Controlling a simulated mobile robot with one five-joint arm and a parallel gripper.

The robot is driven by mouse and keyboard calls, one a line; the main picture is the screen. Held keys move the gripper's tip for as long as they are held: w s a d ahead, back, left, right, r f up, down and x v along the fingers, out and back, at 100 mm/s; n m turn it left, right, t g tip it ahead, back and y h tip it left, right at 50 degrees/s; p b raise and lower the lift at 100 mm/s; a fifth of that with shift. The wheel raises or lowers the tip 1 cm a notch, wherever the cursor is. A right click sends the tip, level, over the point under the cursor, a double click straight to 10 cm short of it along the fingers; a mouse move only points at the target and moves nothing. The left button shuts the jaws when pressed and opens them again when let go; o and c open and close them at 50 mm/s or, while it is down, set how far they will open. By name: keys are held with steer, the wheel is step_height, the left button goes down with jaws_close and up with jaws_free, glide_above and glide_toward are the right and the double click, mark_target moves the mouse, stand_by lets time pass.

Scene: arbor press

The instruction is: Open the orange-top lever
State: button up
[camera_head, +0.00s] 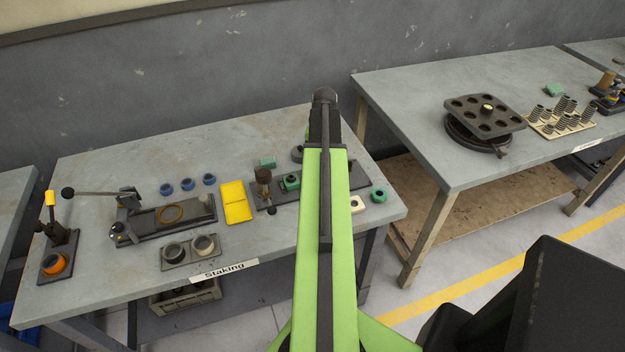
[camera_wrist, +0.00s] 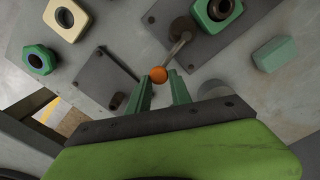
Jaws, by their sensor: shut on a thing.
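In the wrist view, an orange ball knob (camera_wrist: 158,74) tops a thin grey lever rod (camera_wrist: 178,48). The rod runs up and right to a dark pivot on a dark base plate (camera_wrist: 203,50). My gripper (camera_wrist: 161,82) has its two green fingers on either side of the knob and is shut on it. In the head view my green arm reaches over the Staking table (camera_head: 115,275) and hides the lever and my gripper.
In the head view, a yellow tray (camera_head: 237,203) and a yellow-topped lever press (camera_head: 51,198) stand to the left.

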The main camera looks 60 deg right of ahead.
steer(key=shift+w, duration=0.4)
steer(key=shift+w+d, duration=0.1)
steer(key=shift+w, duration=1.5)
steer(key=o, duration=0.9)
steer(key=shift+r, duration=0.1)
